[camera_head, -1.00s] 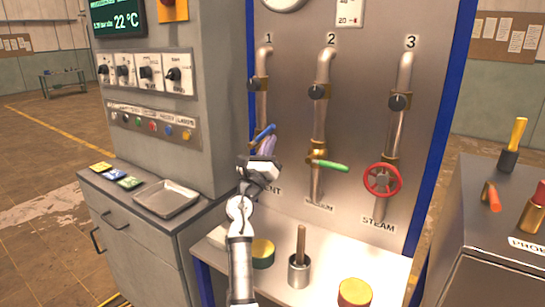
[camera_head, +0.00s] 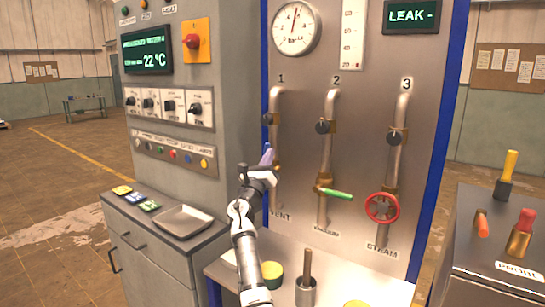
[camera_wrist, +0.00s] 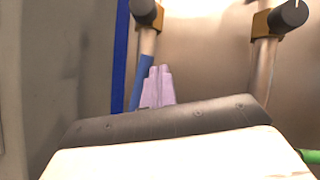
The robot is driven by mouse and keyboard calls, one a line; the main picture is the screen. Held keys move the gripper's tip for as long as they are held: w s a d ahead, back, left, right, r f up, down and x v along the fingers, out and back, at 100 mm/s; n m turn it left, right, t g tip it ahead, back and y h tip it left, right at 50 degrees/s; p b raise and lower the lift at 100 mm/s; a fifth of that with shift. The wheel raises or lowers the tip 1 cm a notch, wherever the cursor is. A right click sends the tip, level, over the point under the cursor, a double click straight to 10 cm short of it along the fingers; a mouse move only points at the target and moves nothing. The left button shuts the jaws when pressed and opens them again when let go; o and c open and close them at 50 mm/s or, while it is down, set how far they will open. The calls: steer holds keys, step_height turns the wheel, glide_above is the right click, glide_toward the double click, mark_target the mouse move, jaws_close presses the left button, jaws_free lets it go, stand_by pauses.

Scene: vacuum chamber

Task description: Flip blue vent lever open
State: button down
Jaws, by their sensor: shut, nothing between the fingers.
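The blue vent lever (camera_wrist: 141,80) shows in the wrist view. It stands steeply, close to the line of its pipe, with its lower part tapering down on the left of my fingers. In the head view my gripper (camera_head: 266,158) mostly hides it, in front of vent pipe 1 (camera_head: 274,135). My gripper is shut and empty, its pale purple fingers (camera_wrist: 158,76) pressed together just right of the lever. I cannot tell whether they touch it.
To the right are pipe 2 with a green lever (camera_head: 337,194) and pipe 3 with a red handwheel (camera_head: 382,207). A dark knob (camera_wrist: 143,8) sits above on the vent pipe. A metal tray (camera_head: 184,221) lies on the left cabinet. Below stands a cylinder with a rod (camera_head: 306,290).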

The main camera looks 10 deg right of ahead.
steer(key=shift+w+a+r+n+t+y+p, duration=0.2)
steer(key=shift+n+y+p, duration=0.2)
steer(key=shift+n, duration=0.2)
steer(key=shift+w+a+r+n+t+y+p, duration=0.1)
steer(key=shift+n+t+y+p, duration=0.1)
steer(key=shift+n+y+p, duration=0.3)
steer(key=shift+f, duration=0.15)
steer(key=shift+d+f, duration=0.1)
